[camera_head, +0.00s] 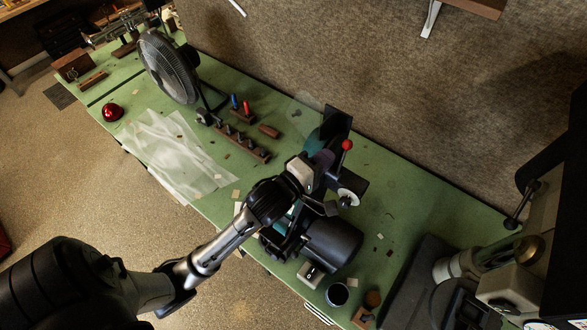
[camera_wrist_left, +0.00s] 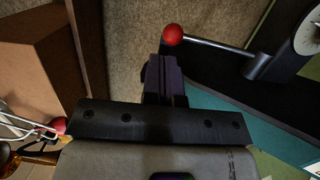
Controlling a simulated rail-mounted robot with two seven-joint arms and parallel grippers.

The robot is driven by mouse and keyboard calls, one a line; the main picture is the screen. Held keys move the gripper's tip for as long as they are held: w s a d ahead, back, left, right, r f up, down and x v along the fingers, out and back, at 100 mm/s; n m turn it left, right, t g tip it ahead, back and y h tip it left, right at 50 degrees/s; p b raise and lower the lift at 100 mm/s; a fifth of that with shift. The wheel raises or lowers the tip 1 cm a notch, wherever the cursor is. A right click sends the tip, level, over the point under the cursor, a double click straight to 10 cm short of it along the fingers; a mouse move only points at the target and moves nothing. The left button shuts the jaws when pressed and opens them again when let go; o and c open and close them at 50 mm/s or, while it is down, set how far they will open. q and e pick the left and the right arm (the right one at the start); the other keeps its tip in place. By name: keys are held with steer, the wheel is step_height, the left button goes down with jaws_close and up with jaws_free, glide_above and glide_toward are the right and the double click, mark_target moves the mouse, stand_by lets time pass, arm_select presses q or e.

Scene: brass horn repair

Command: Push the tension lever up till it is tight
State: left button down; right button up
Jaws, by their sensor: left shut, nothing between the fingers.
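The tension lever is a thin metal rod with a red ball knob (camera_head: 347,145) on a dark machine with a motor (camera_head: 332,243) at the middle of the bench. In the left wrist view the red knob (camera_wrist_left: 173,34) is at the top centre, and its rod runs right to a pivot near a pale round dial. My left gripper (camera_head: 323,158) is shut and empty, just left of the knob in the head view. In the left wrist view its dark fingers (camera_wrist_left: 165,75) point at the knob from below. I cannot tell whether they touch it.
A black fan (camera_head: 167,68), tool racks (camera_head: 240,143) and a plastic sheet (camera_head: 175,150) lie left along the green bench. A grey wall (camera_head: 400,80) stands behind. A dark cup (camera_head: 337,294) is near the front edge. A larger machine (camera_head: 500,280) fills the right.

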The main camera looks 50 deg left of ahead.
arm_select(q)
steer(key=s+r+p, duration=0.1)
steer(key=s, duration=0.8)
steer(key=shift+a+r, duration=0.2)
steer(key=shift+r, duration=0.2)
arm_select(e)
steer(key=shift+r, duration=0.3)
